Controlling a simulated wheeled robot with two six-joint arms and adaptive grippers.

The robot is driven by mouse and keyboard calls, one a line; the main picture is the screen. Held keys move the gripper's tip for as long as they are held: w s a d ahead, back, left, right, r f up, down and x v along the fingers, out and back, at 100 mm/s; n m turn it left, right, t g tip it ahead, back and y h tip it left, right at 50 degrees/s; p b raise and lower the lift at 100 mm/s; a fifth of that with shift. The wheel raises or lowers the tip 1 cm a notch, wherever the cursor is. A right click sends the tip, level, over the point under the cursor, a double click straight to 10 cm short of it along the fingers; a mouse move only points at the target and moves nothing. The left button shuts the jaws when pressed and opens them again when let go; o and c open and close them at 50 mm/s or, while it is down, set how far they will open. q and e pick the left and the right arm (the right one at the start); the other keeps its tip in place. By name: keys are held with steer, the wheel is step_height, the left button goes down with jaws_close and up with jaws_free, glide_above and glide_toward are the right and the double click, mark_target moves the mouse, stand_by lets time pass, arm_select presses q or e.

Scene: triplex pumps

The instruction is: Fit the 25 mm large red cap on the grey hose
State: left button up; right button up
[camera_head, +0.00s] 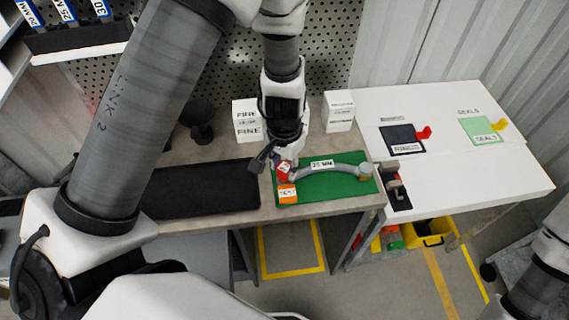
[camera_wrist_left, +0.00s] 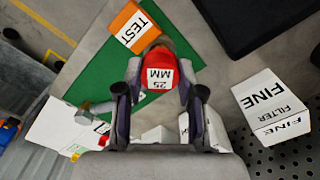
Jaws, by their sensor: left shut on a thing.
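My left gripper (camera_head: 275,160) is at the left end of the green mat. It is shut on the red cap (camera_head: 284,168). In the left wrist view the cap (camera_wrist_left: 158,72), labelled 25 MM, sits between the two fingers (camera_wrist_left: 157,92). The grey hose (camera_head: 325,169), labelled 25 MM, lies curved on the green mat (camera_head: 335,189). Its left end meets the cap in the head view; whether the cap is around the end or only against it cannot be told. Its other end (camera_wrist_left: 84,116) shows at the left in the left wrist view. My right gripper is out of view.
An orange TEST block (camera_head: 287,193) stands on the mat just in front of the cap. White filter boxes (camera_head: 246,120) (camera_head: 340,111) stand behind. A black mat (camera_head: 200,189) lies left. A white table (camera_head: 470,160) with seal pads is at the right.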

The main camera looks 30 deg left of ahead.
mark_target(284, 168)
arm_select(q)
steer(key=shift+f+b, duration=1)
steer(key=shift+f, duration=0.1)
steer(key=o, duration=0.8)
step_height(284, 168, up, 12)
